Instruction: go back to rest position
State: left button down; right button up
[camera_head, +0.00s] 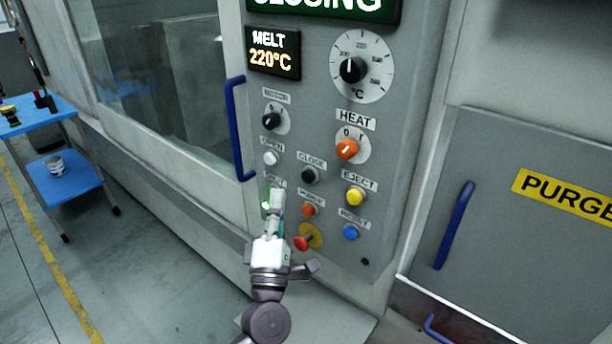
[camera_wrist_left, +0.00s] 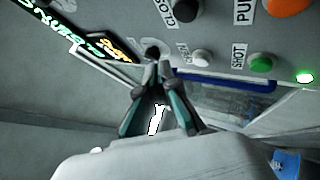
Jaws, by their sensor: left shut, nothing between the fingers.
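My left gripper (camera_head: 277,192) is in front of the grey control panel (camera_head: 330,110), at the lower left group of buttons. Its fingers are shut together and empty; they also show in the left wrist view (camera_wrist_left: 158,70). Whether the fingertips touch the panel cannot be told. My right gripper is not in view.
Close by are a white button (camera_head: 270,158), a black button (camera_head: 309,175), an orange button (camera_head: 308,210) and a red mushroom button (camera_head: 302,243). A blue door handle (camera_head: 237,130) juts out left of the panel. Open floor (camera_head: 150,290) and a blue cart (camera_head: 70,177) lie left.

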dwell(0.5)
pick_arm(q)
notch_tip(320, 180, down, 33)
jog(key=s+m+g+h, duration=0.2)
jog(key=m+g+h, duration=0.2)
jog(key=m+g, duration=0.6)
jog(key=s+a+f+m+g, duration=0.1)
jog(key=s+f+m, duration=0.1)
jog(key=s+f, duration=0.35)
jog(key=s+a+f+m+g, duration=0.1)
jog(key=s+f+m+g, duration=0.15)
jog(key=f, duration=0.65)
jog(key=s+a+f+m+g+y, duration=0.1)
jog(key=s+a+f+m+g, duration=0.1)
jog(key=s+f, duration=0.55)
jog(key=s+a+f+m+g+y, duration=0.1)
jog(key=s+a+f+m+g, duration=0.15)
jog(key=s+f, duration=0.5)
jog(key=s+a+f+m+g, duration=0.1)
jog(key=s+a+f+g, duration=0.1)
jog(key=s, duration=0.9)
jog(key=s+a+f+m+g+y, duration=0.1)
jog(key=s+a+f, duration=0.4)
jog(key=s, duration=0.7)
jog(key=m+g, duration=0.1)
jog(key=g, duration=0.1)
jog(key=shift+g+y, duration=0.3)
